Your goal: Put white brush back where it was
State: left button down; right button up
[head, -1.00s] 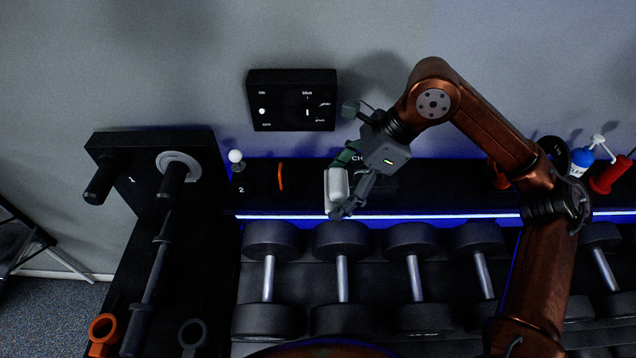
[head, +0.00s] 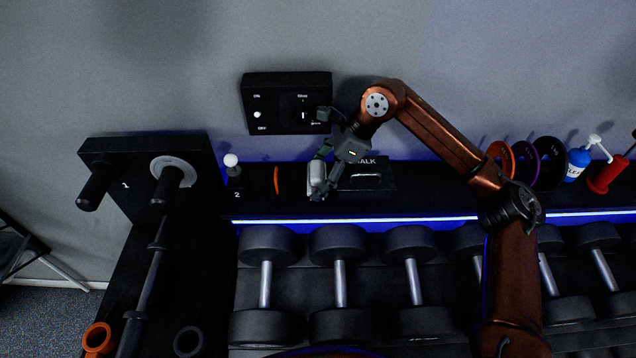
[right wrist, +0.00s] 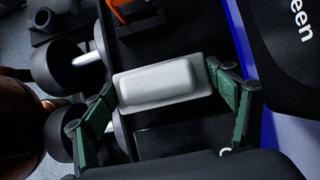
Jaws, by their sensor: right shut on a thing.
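The white brush (head: 317,178) is between the fingers of my right gripper (head: 322,178), just left of the black chalk box (head: 366,182) above the black shelf. The right wrist view shows the brush (right wrist: 163,82) as a pale rounded block, with a green finger of my right gripper (right wrist: 165,90) at each end. The gripper is shut on it. Whether the brush touches the shelf cannot be told. My left gripper is not in view.
The shelf (head: 420,200) holds a white-knobbed lever (head: 232,165), an orange disc (head: 277,180), weight plates (head: 525,163) and bottles (head: 580,162). Dumbbells (head: 340,285) stand in front below. A black switch panel (head: 288,103) is on the wall behind.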

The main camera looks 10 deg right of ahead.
notch_tip(320, 180, down, 3)
jog(key=shift+r, duration=0.1)
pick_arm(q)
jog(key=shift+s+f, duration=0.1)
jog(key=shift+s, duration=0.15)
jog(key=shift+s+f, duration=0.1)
pick_arm(e)
jog(key=o, duration=1.1)
jog(key=shift+r, duration=0.1)
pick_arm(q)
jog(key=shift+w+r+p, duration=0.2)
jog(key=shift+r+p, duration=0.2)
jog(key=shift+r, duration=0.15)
pick_arm(e)
jog(key=v, duration=1.2)
jog(key=shift+d, duration=0.1)
